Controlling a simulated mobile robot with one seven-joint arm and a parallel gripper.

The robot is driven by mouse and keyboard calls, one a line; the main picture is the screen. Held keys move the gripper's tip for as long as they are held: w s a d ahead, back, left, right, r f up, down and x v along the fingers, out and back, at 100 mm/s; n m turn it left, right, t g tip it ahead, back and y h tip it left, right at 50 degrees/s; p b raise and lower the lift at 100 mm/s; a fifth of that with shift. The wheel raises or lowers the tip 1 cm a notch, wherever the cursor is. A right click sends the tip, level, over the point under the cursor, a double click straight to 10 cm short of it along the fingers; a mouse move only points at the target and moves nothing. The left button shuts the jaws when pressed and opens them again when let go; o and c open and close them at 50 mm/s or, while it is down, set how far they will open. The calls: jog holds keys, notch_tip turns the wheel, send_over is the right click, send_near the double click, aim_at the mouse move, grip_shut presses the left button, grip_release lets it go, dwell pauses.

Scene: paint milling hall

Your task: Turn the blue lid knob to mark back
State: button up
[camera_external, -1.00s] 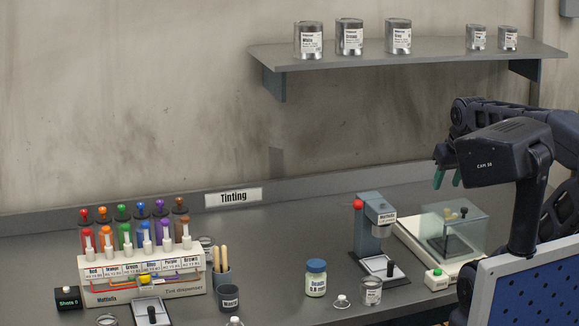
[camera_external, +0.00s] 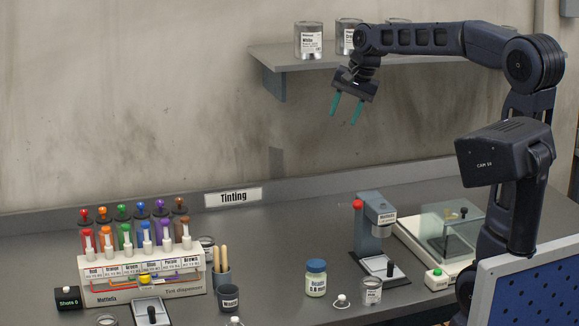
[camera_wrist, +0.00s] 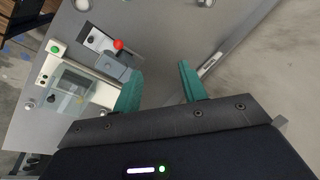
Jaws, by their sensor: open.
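The tint dispenser (camera_external: 150,290) stands at the left of the bench, with a row of coloured canisters labelled Red, Orange, Green, Blue, Purple and Brown. The blue lid knob (camera_external: 141,206) is on the fourth canister from the left. Its pointing direction and any marks are too small to read. My gripper (camera_external: 344,118) is open and empty, high in the air in front of the wall, well right of and above the dispenser. In the wrist view my gripper (camera_wrist: 158,80) shows two teal fingers apart; the dispenser is not visible there.
A grey stand with a red knob (camera_external: 358,204) and a scale with a clear cover (camera_external: 452,225) stand at the right. A jar of beads (camera_external: 316,278) and a cup of sticks (camera_external: 222,282) stand nearer. A shelf (camera_external: 300,58) with cans runs behind my arm.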

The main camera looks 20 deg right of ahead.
jog(key=w+a+m+g, duration=0.1)
jog(key=w+a+m, duration=0.1)
jog(key=w+a, duration=0.75)
jog(key=m+g+y, duration=0.2)
jog(key=m+g, duration=0.1)
jog(key=m, duration=0.3)
send_near(141, 203)
jog(key=x, duration=0.9)
jog(key=shift+w+h, duration=0.1)
jog(key=shift+h, duration=0.2)
grip_shut()
